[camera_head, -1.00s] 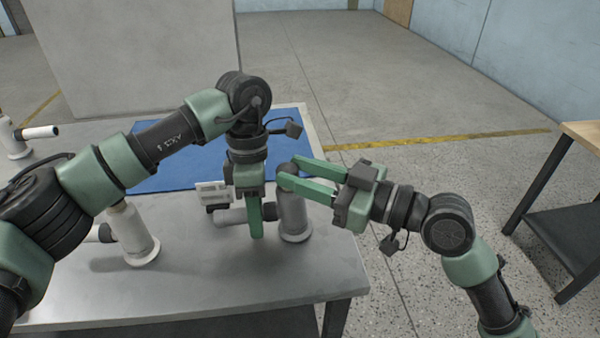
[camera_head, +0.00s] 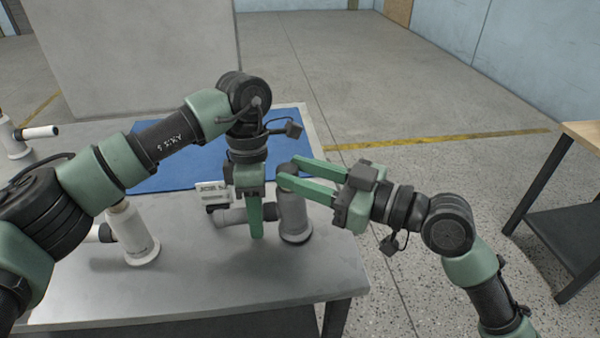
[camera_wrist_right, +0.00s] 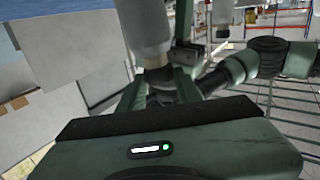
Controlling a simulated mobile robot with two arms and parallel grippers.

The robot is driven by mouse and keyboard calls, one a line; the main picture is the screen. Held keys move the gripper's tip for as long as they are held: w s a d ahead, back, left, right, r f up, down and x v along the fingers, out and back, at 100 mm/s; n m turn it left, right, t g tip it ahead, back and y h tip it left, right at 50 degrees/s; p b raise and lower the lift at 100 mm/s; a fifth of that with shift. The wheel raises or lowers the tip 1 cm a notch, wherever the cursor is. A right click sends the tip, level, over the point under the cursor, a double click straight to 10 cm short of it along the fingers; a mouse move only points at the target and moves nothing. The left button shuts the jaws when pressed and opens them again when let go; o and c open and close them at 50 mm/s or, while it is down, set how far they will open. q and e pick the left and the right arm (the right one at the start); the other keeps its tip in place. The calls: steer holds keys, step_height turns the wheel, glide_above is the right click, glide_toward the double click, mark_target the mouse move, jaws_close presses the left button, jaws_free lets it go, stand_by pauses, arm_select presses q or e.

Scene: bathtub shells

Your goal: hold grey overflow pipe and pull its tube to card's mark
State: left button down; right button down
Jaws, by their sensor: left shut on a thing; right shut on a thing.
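The grey overflow pipe (camera_head: 294,215) stands upright on a round foot near the table's right edge. Its grey tube (camera_head: 232,217) sticks out sideways to the left, with a dark joint by the body. My left gripper (camera_head: 257,230) reaches down from above and is shut on the tube; its fingers hide part of it. My right gripper (camera_head: 288,170) comes from the right and is shut on the pipe's dark top. The right wrist view shows this top (camera_wrist_right: 155,77) between the fingers. The white card (camera_head: 213,191) stands just behind the tube; its print is too small to read.
A white pipe (camera_head: 133,237) with a side tube stands to the left on the grey table (camera_head: 210,285). Another white pipe (camera_head: 12,138) stands at the far left. A blue mat (camera_head: 165,172) lies behind. The table's front is clear.

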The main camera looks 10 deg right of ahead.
steer(key=shift+s+a, duration=0.2)
steer(key=shift+a, duration=0.05)
steer(key=shift+r, duration=2)
steer(key=shift+d, duration=0.1)
steer(key=c, duration=1)
jaws_free()
steer(key=shift+w, duration=0.1)
steer(key=shift+o, duration=0.2)
steer(key=shift+d, duration=0.1)
